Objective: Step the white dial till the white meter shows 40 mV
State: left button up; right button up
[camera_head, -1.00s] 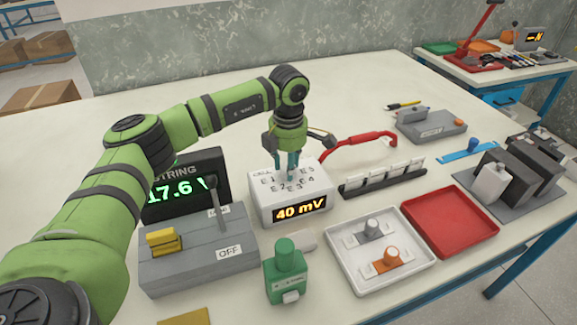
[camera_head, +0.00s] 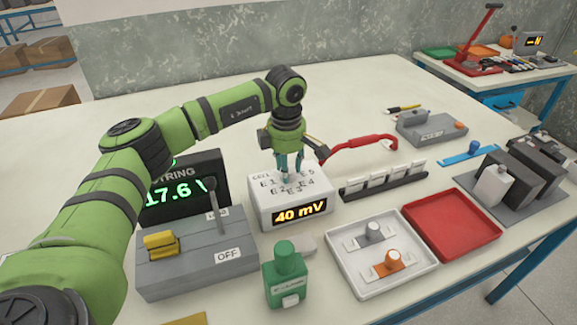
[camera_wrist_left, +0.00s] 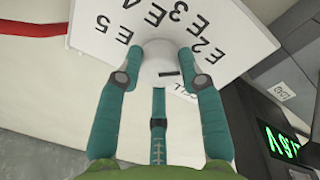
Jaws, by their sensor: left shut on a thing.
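The white meter (camera_head: 262,210) is a white box on the table with several numbered marks on its top. Its amber display (camera_head: 299,214) reads 40 mV. The white dial (camera_wrist_left: 163,62) sits on top of the meter, with a short dark mark on it. My left gripper (camera_head: 289,176) reaches down over the meter from above. In the left wrist view, its teal fingers (camera_wrist_left: 160,80) stand on either side of the dial and are shut on it. In the head view the fingers mostly hide the dial. My right gripper is not in view.
Left of the meter are the STRING display (camera_head: 180,187) reading 17.6 V and a grey switch box (camera_head: 195,268) with an upright lever. A green bottle-like block (camera_head: 286,275), a white tray (camera_head: 345,275) and a red cable (camera_head: 360,142) lie close around. The back of the table is clear.

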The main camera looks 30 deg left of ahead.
pick_arm(q)
jog(key=shift+s+a+f, duration=0.2)
jog(key=shift+a+f, duration=0.05)
jog(key=shift+f, duration=0.05)
jog(key=o, duration=1.2)
jog(key=shift+c, duration=0.2)
jog(key=shift+a+r, duration=0.1)
jog(key=shift+a, duration=0.05)
jog(key=shift+w+d+r, duration=0.1)
jog(key=shift+d+r, duration=0.1)
jog(key=shift+r, duration=0.4)
notch_tip(320, 180, up, 11)
jog(key=shift+s, duration=0.45)
jog(key=shift+f, duration=0.15)
